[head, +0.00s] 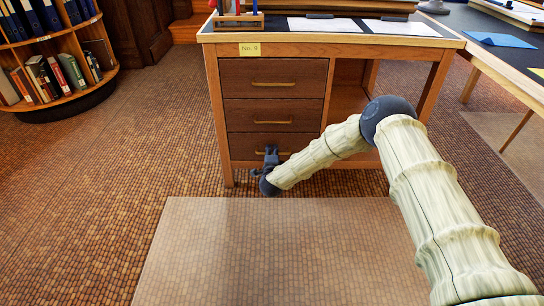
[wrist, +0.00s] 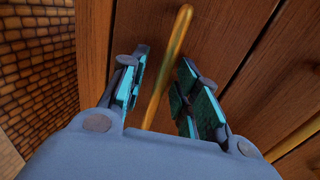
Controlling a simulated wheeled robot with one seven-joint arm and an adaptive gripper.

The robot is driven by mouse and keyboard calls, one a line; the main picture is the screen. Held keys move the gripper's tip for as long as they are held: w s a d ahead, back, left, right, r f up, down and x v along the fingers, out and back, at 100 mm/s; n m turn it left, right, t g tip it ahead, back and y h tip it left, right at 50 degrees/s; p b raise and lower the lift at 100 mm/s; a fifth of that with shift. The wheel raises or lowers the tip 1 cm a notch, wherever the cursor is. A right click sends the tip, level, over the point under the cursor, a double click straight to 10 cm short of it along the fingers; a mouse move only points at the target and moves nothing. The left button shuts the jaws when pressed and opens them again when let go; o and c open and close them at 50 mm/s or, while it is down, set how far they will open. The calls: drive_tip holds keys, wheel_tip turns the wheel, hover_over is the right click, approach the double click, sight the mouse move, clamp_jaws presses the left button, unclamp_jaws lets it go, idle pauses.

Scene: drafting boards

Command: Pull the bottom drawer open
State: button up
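The desk has a stack of three drawers on its left side. The bottom drawer (head: 252,146) looks shut, its dark wood front level with the drawers above. My gripper (head: 272,152) is at this drawer's front, partly covering it and its handle in the head view. In the wrist view my gripper (wrist: 162,95) is open, with the brass bar handle (wrist: 172,62) between its two teal-padded fingers. A gap shows between the handle and each finger. The handle's lower end is hidden behind the gripper body.
The middle drawer (head: 258,115) and top drawer (head: 250,78) are shut above. An open knee space lies right of the drawers. A clear floor mat (head: 220,260) lies in front. A curved bookshelf (head: 75,85) stands far left; the tiled floor between is free.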

drive_tip(key=shift+w, duration=0.1)
clamp_jaws()
idle(0.3)
